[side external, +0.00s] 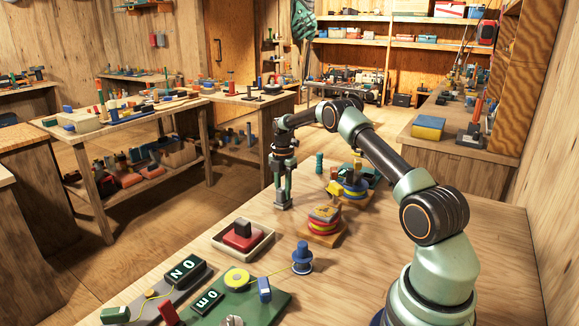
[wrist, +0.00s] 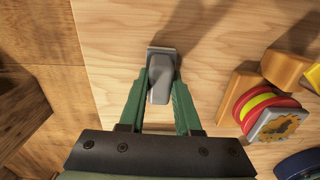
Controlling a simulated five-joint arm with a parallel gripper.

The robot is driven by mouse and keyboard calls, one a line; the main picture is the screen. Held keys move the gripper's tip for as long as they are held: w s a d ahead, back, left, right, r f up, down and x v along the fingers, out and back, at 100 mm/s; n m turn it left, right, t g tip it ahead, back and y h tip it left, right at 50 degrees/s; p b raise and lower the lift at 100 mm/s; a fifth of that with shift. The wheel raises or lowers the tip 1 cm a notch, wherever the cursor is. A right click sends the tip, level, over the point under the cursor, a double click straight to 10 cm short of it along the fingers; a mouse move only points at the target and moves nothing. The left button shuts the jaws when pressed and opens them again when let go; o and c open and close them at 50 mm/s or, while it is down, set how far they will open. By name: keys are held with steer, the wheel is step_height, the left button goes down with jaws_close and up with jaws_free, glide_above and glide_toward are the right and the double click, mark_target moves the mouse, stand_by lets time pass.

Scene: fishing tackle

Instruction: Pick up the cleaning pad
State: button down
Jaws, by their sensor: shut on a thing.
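The cleaning pad appears to be the small grey block with a narrower raised grip and a wider, flat base; it shows in the wrist view (wrist: 161,78). My gripper (wrist: 160,92) has its two green fingers closed on either side of the grip. In the side external view my gripper (side external: 283,192) points straight down near the table's far left edge, with the grey base (side external: 283,206) just under the fingertips. I cannot tell whether the base touches the table.
A wooden stand with red and yellow discs (side external: 324,220) is close on the right. A tray (side external: 265,246) holds a red block with a dark top. The table edge drops off at left.

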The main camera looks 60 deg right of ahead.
mark_target(283, 187)
step_height(283, 187, up, 20)
stand_by(0.5)
steer(key=shift+f, duration=0.1)
steer(key=c, duration=1.2)
jaws_free()
jaws_close()
steer(key=shift+s, duration=0.1)
